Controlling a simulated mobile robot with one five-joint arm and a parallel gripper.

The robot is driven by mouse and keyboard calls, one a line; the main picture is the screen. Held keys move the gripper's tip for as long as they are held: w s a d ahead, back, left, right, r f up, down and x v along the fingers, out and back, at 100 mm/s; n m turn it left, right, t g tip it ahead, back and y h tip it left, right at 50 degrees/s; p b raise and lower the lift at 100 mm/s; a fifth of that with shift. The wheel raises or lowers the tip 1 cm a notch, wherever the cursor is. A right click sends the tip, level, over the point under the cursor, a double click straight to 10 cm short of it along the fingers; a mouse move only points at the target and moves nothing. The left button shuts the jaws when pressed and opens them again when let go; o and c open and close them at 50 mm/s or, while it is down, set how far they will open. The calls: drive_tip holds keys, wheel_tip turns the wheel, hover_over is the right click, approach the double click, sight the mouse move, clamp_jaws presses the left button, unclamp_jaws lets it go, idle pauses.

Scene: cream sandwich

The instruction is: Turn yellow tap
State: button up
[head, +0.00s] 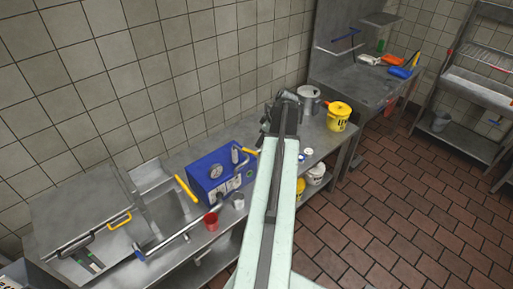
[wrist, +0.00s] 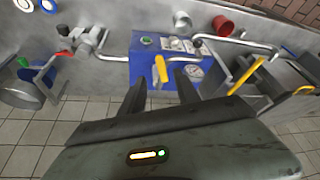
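A blue box (head: 220,173) with a round gauge stands on the metal counter. A short yellow tap handle (head: 249,151) shows at its right end, beside my arm. In the wrist view, the yellow tap handle (wrist: 160,68) stands out in front of the blue box (wrist: 148,46). My gripper (wrist: 158,82) is open, with its two dark fingers either side of the handle's line. I cannot tell whether the handle is between the fingers or just beyond them. In the head view my gripper (head: 268,118) is small and partly hidden by my arm.
A longer yellow lever (head: 186,188) is by the sink, with a metal pipe (head: 172,240) nearby. A red cup (head: 211,221) stands at the counter's front. A red-handled valve (wrist: 66,54) shows in the wrist view. A yellow bucket (head: 339,117) and a steel pot (head: 309,100) stand farther right.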

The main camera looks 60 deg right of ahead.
sight(254, 152)
drive_tip(key=b+x, duration=0.7)
drive_tip(key=x, duration=0.1)
drive_tip(key=shift+a, duration=0.1)
drive_tip(key=shift+r, duration=0.15)
